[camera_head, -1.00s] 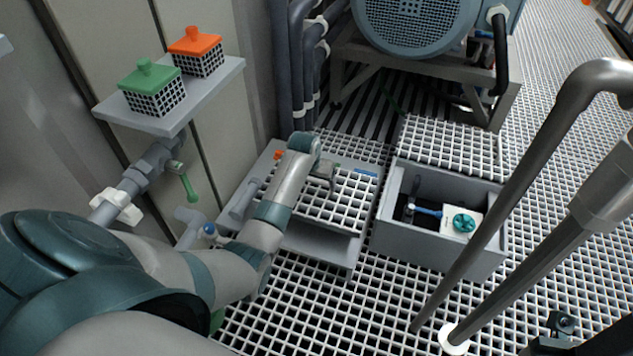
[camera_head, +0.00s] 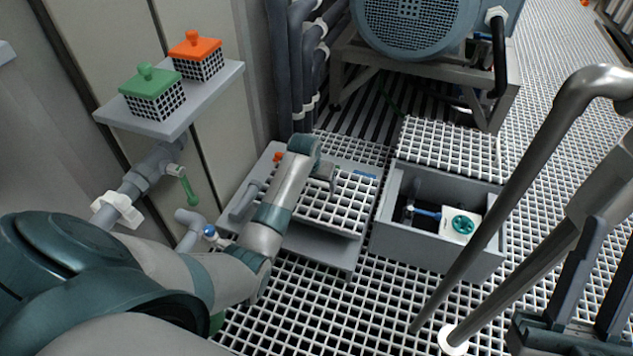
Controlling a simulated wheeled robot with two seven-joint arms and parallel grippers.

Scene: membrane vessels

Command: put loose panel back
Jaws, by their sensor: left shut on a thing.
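The loose panel, a square of white grating (camera_head: 338,208), lies over a low grey stand (camera_head: 305,250) left of the open pit. My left gripper (camera_head: 328,180) is shut at the panel's far part, most likely on its handle; my forearm hides much of the grip. The open pit (camera_head: 400,238) has grey walls. A blue-handled pipe and a white block with a teal handwheel (camera_head: 462,224) show inside it. My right gripper (camera_head: 596,270) is at the lower right, its two dark fingers apart with nothing between them.
A wall shelf (camera_head: 190,112) holds a green-lidded basket (camera_head: 153,97) and an orange-lidded basket (camera_head: 198,60). A blue motor housing (camera_head: 415,25) stands behind the pit. A slanted grey rail (camera_head: 505,215) passes in front of the pit's right side.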

